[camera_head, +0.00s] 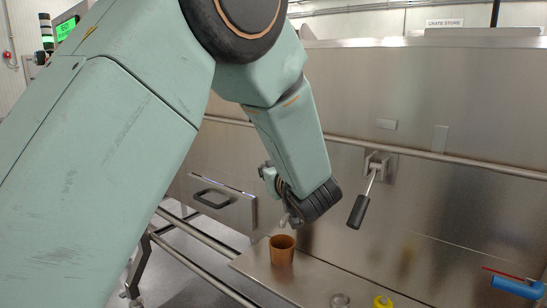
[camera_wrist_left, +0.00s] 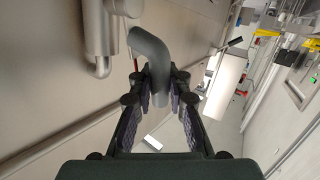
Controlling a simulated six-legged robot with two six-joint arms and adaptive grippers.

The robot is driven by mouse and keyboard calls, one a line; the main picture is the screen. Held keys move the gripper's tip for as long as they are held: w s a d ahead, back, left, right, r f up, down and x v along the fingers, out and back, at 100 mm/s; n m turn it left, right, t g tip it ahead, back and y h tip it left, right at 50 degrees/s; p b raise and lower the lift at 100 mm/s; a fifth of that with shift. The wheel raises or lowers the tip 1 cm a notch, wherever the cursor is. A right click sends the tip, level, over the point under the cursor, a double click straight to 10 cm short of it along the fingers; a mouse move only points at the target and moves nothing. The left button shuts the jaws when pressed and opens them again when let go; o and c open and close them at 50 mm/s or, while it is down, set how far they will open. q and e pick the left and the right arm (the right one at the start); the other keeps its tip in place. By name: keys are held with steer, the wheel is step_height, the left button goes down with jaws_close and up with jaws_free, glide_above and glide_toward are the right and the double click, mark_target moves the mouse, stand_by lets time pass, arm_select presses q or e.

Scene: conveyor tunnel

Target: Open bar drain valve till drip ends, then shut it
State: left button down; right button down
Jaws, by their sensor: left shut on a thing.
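My left gripper (camera_head: 288,218) is at the steel machine front, just above a brown cup (camera_head: 282,255). In the left wrist view the gripper (camera_wrist_left: 159,76) is shut on a grey bent piece (camera_wrist_left: 150,43), which shows between and beyond its fingertips. I cannot tell whether this piece is a valve handle or a spout. A blue valve-like part (camera_head: 515,287) is at the lower right. I cannot make out any drip. My right gripper is not in view.
A steel ledge (camera_head: 265,276) carries the cup, a small clear dish (camera_head: 340,300) and a yellow object (camera_head: 382,302). A horizontal rail (camera_head: 450,157) crosses the machine front. A panel with a black handle (camera_head: 211,198) is left of the gripper.

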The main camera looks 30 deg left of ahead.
arm_select(q)
steer(key=a+f+n+g+h+p, duration=0.3)
steer(key=h+p, duration=0.9)
steer(key=p, duration=0.8)
steer(key=shift+w+a+f+n, duration=0.25)
steer(key=shift+a+f+n, duration=0.85)
steer(key=shift+f, duration=0.7)
steer(key=shift+d, duration=0.15)
steer(key=c, duration=1.7)
jaws_free()
steer(key=o, duration=0.4)
steer(key=shift+s, duration=0.25)
steer(key=shift+w, duration=0.1)
steer(key=shift+w, duration=0.1)
